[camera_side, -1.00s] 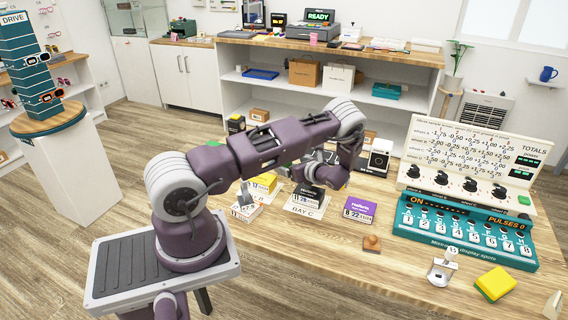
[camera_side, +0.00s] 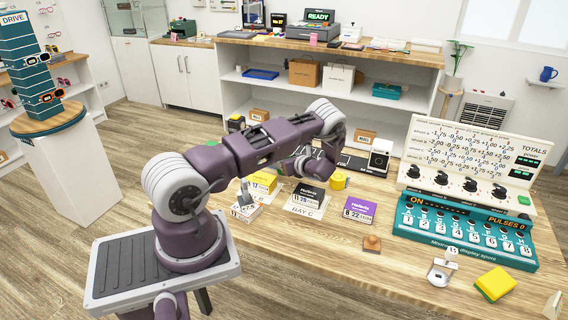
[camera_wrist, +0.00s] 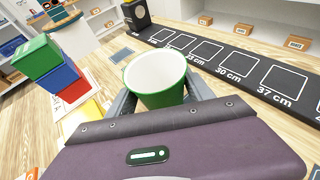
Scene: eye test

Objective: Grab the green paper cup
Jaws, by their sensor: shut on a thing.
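The green paper cup (camera_wrist: 158,82), with a pale inside, stands between the two fingers of my gripper (camera_wrist: 162,95) in the wrist view. The fingers are closed against its sides, one left and one right, and the cup's open top faces the camera. In the side view my wrist is over the back part of the wooden table. I cannot make out the cup or the fingertips there, as my arm covers that spot.
A dark strip (camera_wrist: 235,66) with marked squares lies beyond the cup. A green, blue and red stack (camera_wrist: 48,68) is at left. Lens boxes, including a purple one (camera_side: 359,209), stand near my arm. A teal counting machine (camera_side: 465,227) fills the table's right.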

